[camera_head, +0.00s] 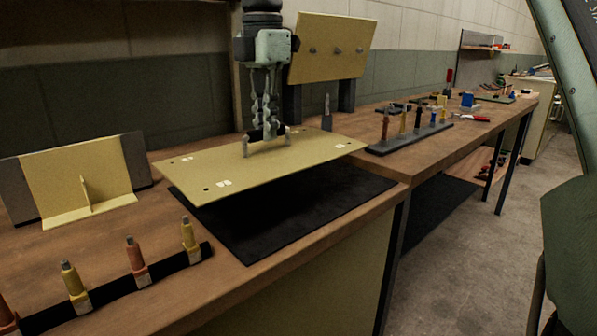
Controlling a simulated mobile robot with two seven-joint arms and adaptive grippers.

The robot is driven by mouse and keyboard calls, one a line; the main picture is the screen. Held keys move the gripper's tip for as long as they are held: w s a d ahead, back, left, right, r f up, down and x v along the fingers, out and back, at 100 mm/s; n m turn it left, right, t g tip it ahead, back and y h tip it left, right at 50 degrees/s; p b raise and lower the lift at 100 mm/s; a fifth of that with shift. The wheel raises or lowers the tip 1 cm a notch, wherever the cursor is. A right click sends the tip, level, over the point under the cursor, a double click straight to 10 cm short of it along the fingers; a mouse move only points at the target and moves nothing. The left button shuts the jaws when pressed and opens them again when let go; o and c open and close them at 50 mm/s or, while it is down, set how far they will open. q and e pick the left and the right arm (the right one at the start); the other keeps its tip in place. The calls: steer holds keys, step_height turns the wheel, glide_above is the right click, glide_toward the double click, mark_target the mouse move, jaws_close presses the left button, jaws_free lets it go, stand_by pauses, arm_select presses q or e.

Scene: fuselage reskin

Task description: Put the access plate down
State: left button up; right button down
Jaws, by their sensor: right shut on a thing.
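The access plate (310,157) is a flat, pale yellow sheet with small holes and white marks near its corners. A handle stands on its top near the far edge. My right gripper (268,130) comes down from above and is shut on this handle. The plate is roughly level above a black mat (265,235) on the wooden bench, with a dark gap under its near edge. Whether its far edge touches anything is hidden. My left gripper is not in view.
A yellow bracketed panel (80,180) stands at left. Several capped tools (134,262) stand in a front rack. A tilted yellow panel (331,48) stands behind the plate. Another tool rack (410,138) is at right. Large green structure (570,250) fills the right edge. The mat's front is clear.

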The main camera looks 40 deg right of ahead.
mark_target(303, 148)
steer(key=d+f, duration=0.1)
steer(key=d, duration=0.1)
steer(key=s+d+f, duration=0.1)
steer(key=d, duration=0.1)
steer(key=s+d+f, duration=0.1)
steer(key=d+f, duration=0.1)
steer(key=shift+s+d, duration=0.2)
steer(key=shift+s, duration=0.05)
step_height(303, 148, down, 4)
steer(key=shift+r, duration=0.1)
steer(key=shift+f, duration=0.25)
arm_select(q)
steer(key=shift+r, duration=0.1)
arm_select(e)
steer(key=c, duration=1.9)
jaws_free()
steer(key=shift+c, duration=0.2)
steer(key=o, duration=0.3)
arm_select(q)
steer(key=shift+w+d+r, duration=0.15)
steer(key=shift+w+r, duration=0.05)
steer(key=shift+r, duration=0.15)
